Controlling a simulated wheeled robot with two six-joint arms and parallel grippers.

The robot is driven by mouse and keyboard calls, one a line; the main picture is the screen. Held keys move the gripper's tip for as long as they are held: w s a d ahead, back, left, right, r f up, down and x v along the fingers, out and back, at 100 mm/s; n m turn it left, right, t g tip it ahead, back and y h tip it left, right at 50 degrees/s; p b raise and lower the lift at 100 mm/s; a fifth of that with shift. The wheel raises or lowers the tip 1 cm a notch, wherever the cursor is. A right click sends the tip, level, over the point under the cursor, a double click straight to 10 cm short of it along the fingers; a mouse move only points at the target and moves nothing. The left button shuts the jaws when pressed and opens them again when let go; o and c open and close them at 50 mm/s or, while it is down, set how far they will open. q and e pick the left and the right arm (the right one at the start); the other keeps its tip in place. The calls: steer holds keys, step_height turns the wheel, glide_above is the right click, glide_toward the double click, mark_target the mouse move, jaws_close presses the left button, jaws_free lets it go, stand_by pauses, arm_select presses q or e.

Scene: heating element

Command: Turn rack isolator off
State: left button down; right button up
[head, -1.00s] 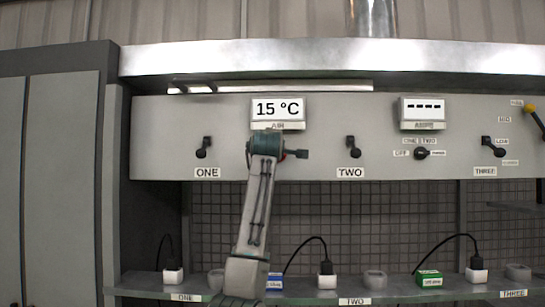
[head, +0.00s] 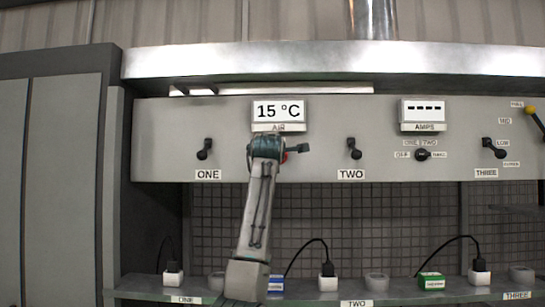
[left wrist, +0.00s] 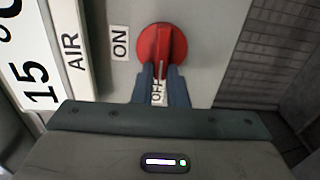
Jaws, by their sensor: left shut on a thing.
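The red rotary isolator knob (left wrist: 162,42) is on the grey panel, with an ON label (left wrist: 119,42) and an OFF label (left wrist: 158,90) beside it. Its raised grip lies in line with the OFF label and points towards it. My left gripper (left wrist: 162,74) is shut on the grip, one dark finger on each side. In the head view my left gripper (head: 287,149) is in front of the panel below the 15 °C display and hides nearly all of the knob; only a red sliver (head: 285,157) shows. My right gripper is not in view.
The AIR temperature display (head: 278,111) is just above my gripper. Black levers ONE (head: 205,149) and TWO (head: 354,149) stand on either side. The AMPS selector (head: 423,155) and lever THREE (head: 493,148) are farther right. A shelf (head: 215,301) with sockets and plugs runs below.

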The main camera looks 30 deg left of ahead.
arm_select(q)
steer(key=c, duration=1.4)
jaws_free()
steer(key=shift+f, duration=0.2)
steer(key=shift+c, duration=0.2)
steer(key=shift+s+r, duration=0.1)
steer(key=b+v, duration=0.4)
steer(key=v, duration=0.6)
steer(key=shift+s+b, duration=0.35)
steer(key=shift+b, duration=0.05)
steer(key=shift+d, duration=0.1)
